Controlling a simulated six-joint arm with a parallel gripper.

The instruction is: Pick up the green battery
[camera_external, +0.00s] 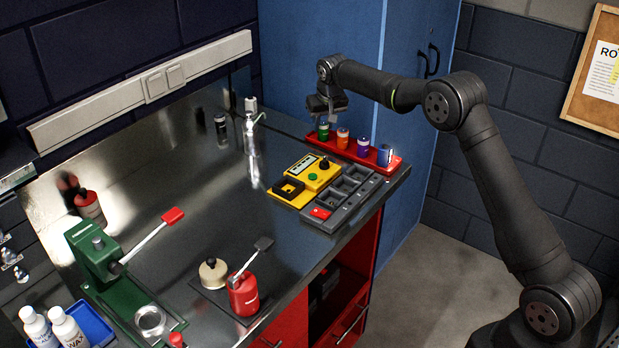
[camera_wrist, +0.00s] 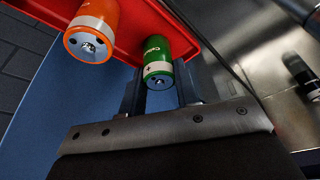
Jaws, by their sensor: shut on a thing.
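The green battery (camera_external: 323,131) stands at the left end of the red tray (camera_external: 349,151) in the external view. In the wrist view the green battery (camera_wrist: 157,62) shows its label and its metal terminal, between the two dark fingers. My gripper (camera_external: 326,112) is directly over the battery in the external view. In the wrist view my gripper (camera_wrist: 160,88) is shut on the green battery, one finger on each side. The battery is still at its place in the tray; I cannot tell whether it is clear of the tray floor.
An orange battery (camera_external: 342,138) stands close beside the green one, then a purple battery (camera_external: 363,146) and a blue battery (camera_external: 384,155). A yellow tester (camera_external: 313,172) and a grey slotted holder (camera_external: 350,196) lie in front. A chrome tap-like bottle (camera_external: 250,135) stands to the left.

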